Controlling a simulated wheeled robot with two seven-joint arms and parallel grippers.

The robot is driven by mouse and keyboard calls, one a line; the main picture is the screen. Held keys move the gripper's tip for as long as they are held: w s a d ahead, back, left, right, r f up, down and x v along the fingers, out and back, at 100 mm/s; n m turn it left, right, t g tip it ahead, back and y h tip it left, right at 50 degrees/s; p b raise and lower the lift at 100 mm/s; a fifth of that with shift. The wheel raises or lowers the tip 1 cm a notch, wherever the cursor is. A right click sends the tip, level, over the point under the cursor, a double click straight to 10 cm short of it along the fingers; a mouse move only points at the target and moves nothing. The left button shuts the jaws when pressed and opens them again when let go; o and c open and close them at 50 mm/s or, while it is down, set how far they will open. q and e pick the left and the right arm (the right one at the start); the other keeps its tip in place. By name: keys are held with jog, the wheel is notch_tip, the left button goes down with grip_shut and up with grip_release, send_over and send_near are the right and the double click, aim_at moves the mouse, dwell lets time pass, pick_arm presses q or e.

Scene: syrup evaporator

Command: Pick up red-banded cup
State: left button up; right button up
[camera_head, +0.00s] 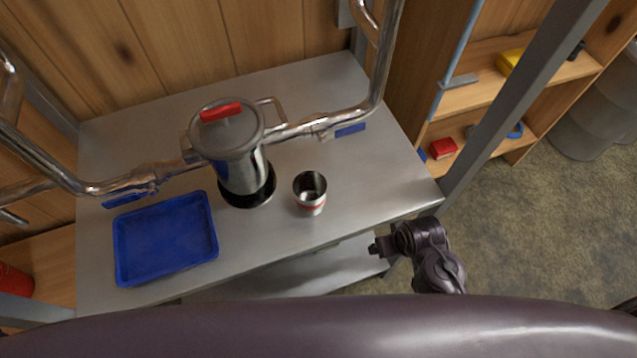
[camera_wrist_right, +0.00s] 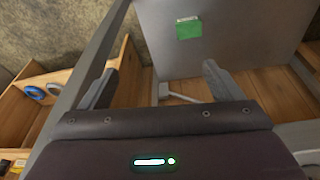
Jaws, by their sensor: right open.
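The red-banded cup (camera_head: 310,194) is a small metal cup with a red band low on its side. It stands upright on the steel table, right of the metal pot (camera_head: 243,172) in the head view. My right gripper (camera_head: 376,248) is off the table's front right edge, to the right of and nearer than the cup, and apart from it. In the right wrist view my right gripper (camera_wrist_right: 158,84) is open with nothing between its fingers. The cup does not show in that view. My left gripper is in neither view.
An empty blue tray (camera_head: 214,240) lies left of the pot. The pot has a red-handled lid, with metal pipes on both sides. A grey post (camera_head: 520,98) stands right of the table, before wooden shelves (camera_head: 476,93). A green block (camera_wrist_right: 188,28) shows in the right wrist view.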

jog(key=w+r+p+v, duration=0.1)
jog(key=w+p+v, duration=0.15)
jog(key=v, duration=0.95)
notch_tip(320, 180, up, 6)
jog(key=n+t+y, duration=0.2)
jog(key=n+y, duration=0.1)
jog(key=n, duration=0.3)
send_over(302, 192)
jog(key=s+d, duration=0.4)
jog(key=shift+s+d+p, duration=0.1)
jog(key=shift+s+p, duration=0.05)
jog(key=shift+p, duration=0.25)
jog(key=shift+a+f+y, duration=0.2)
jog(key=shift+a+y, duration=0.1)
jog(key=shift+a, duration=0.05)
jog(key=b+x, duration=0.4)
jog(key=x, duration=0.3)
jog(key=shift+s+d+f, duration=0.1)
jog(key=shift+d+f, duration=0.05)
jog(key=shift+f, duration=0.05)
jog(key=shift+w+f, duration=0.2)
jog(key=shift+f, duration=0.1)
